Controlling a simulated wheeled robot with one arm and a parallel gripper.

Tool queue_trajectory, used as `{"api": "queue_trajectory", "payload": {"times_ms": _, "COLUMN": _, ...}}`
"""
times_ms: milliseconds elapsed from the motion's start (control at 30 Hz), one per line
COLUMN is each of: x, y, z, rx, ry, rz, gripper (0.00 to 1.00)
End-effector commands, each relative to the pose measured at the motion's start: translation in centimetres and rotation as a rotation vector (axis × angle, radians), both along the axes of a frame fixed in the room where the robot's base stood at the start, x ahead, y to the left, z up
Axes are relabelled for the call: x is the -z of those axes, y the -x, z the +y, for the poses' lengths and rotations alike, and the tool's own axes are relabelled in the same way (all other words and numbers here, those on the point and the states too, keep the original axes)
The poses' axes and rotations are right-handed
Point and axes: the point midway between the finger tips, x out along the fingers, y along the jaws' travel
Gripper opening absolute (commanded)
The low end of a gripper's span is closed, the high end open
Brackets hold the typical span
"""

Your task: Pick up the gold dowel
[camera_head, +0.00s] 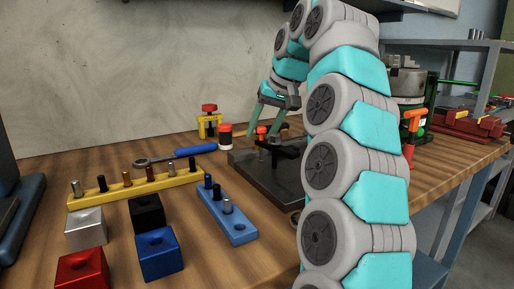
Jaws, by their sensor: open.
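A yellow rail (138,190) lies on the wooden bench at the left and holds several upright dowels. My gripper (266,132) is open, pointing down over the dark fixture plate, well to the right of the rail. I see nothing held between its fingers.
A blue rail (240,230) with black and silver pins lies right of the yellow one. Silver, black, red and blue blocks (158,252) stand in front. A blue-handled tool (196,150) lies behind. A dark fixture plate (262,175) is under my gripper. The bench's front middle is clear.

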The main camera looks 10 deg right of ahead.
Motion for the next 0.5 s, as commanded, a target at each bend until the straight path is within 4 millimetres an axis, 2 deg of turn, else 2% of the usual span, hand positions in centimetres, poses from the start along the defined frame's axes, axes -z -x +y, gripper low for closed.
{"api": "queue_trajectory", "payload": {"times_ms": 133, "x": 0.78, "y": -1.26, "z": 0.07, "rx": 0.002, "ry": 0.001, "rz": -0.001, "gripper": 0.52}}
{"api": "queue_trajectory", "payload": {"times_ms": 367, "x": 0.86, "y": -1.41, "z": 0.05, "rx": 0.001, "ry": 0.001, "rz": -0.001, "gripper": 0.52}}
{"api": "queue_trajectory", "payload": {"times_ms": 500, "x": 0.86, "y": -1.4, "z": 0.05, "rx": 0.001, "ry": 0.001, "rz": -0.001, "gripper": 0.39}}
